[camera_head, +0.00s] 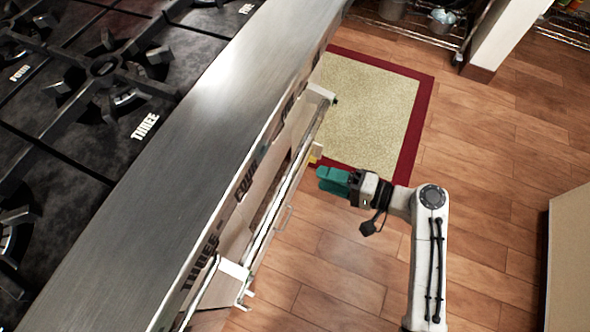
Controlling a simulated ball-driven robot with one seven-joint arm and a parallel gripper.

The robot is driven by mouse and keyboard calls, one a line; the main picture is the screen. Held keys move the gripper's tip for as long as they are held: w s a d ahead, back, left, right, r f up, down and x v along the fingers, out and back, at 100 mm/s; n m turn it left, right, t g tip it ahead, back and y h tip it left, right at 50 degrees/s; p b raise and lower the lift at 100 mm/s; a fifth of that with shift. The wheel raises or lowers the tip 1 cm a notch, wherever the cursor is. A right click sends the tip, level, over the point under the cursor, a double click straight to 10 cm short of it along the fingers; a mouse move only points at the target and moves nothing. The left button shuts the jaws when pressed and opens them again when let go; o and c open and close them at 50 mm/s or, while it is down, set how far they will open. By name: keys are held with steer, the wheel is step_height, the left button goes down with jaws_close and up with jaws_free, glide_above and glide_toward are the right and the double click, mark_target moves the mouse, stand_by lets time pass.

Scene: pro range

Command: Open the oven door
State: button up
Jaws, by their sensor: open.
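The oven's front is seen from above below the steel front ledge (205,120) of the range. A long metal handle bar (290,182) runs along it, held by a bracket at each end. Whether the door stands shut or ajar is hard to tell from this steep angle. My gripper (322,180) has teal fingers and comes in from the right, close beside the handle's upper half in the picture. It is open and holds nothing visible. I cannot tell whether the fingers touch the bar or are at its height.
Black burner grates (100,75) cover the cooktop at left. A beige mat (368,110) with a red border lies on the wooden floor (340,270). A white post (505,35) stands at top right, and a pale cabinet (570,260) at the right edge. Floor between is clear.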

mark_target(293, 170)
steer(key=b+x, duration=0.1)
steer(key=x, duration=0.8)
steer(key=shift+a, duration=0.25)
steer(key=shift+c, duration=0.4)
jaws_close()
steer(key=shift+f, duration=0.1)
